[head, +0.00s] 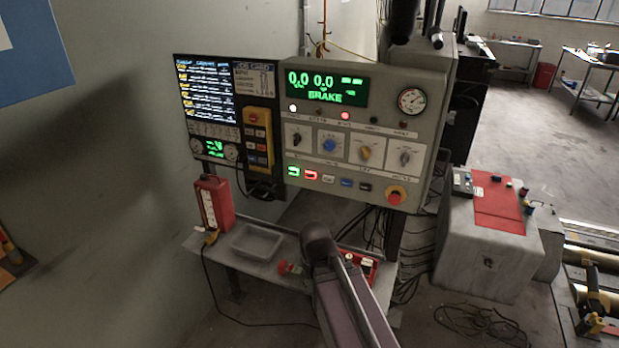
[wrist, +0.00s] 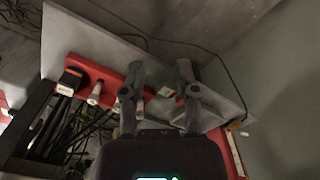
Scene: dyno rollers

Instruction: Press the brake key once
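The grey control panel (head: 370,95) stands upright on the wall side in the head view. Its green display (head: 327,87) reads 0.0 0.0 and BRAKE. A row of small keys runs along its lower part: a green key (head: 293,171), a red key (head: 311,175), a pale key (head: 328,180), a blue key (head: 346,183) and a dark key (head: 365,187). Their labels are too small to read, so I cannot tell which is the brake key. My gripper (wrist: 160,72) has its fingers apart and empty in the wrist view, above the shelf. My arm hides it in the head view.
The shelf (head: 264,271) below the panel holds a grey tray (head: 256,243) and a red holder, which shows in the wrist view (wrist: 104,72). A red emergency knob (head: 396,195) sits at the panel's lower right. A grey cabinet (head: 480,245) stands right. Loose cables hang below.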

